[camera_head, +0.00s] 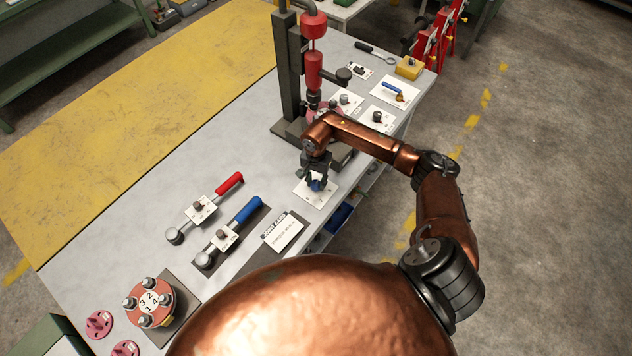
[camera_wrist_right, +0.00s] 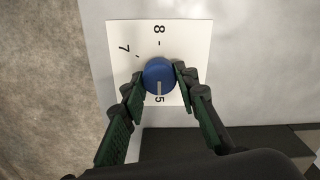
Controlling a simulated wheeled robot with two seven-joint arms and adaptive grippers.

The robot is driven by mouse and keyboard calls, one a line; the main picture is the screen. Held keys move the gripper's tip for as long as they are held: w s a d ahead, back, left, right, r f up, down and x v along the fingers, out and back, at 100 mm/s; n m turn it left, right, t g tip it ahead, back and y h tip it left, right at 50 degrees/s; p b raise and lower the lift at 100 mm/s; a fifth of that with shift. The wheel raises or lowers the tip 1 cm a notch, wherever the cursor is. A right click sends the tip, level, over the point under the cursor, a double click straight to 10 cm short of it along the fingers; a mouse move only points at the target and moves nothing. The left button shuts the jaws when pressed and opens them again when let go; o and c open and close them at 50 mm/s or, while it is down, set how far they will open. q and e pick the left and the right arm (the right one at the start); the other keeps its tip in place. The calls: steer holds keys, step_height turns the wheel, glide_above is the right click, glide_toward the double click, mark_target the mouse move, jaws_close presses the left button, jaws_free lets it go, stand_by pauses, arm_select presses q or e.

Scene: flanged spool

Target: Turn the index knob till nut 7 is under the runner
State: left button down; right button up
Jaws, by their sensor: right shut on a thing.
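The blue index knob (camera_wrist_right: 159,72) sits on a white dial card (camera_wrist_right: 185,38) in the right wrist view. The figures 7, 8 and 5 show on the card. The white line on the knob points down in the picture, towards the 5. My right gripper (camera_wrist_right: 158,82) is shut on the knob, one finger at each side; in the head view my right gripper (camera_head: 317,179) is over the card. The red runner (camera_head: 313,70) hangs on a dark column in the head view. A reddish flanged piece under it is mostly hidden by my arm. My left gripper is out of view.
A red flanged disc with numbered nuts (camera_head: 148,301) lies at the lower left. Red-handled (camera_head: 229,184) and blue-handled (camera_head: 248,210) wrenches and a printed card (camera_head: 283,232) lie on the grey bench (camera_head: 130,215). Several small cards with parts lie beyond my right arm. A yellow block (camera_head: 409,67) stands at the far corner.

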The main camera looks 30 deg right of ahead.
steer(key=shift+c, duration=1.3)
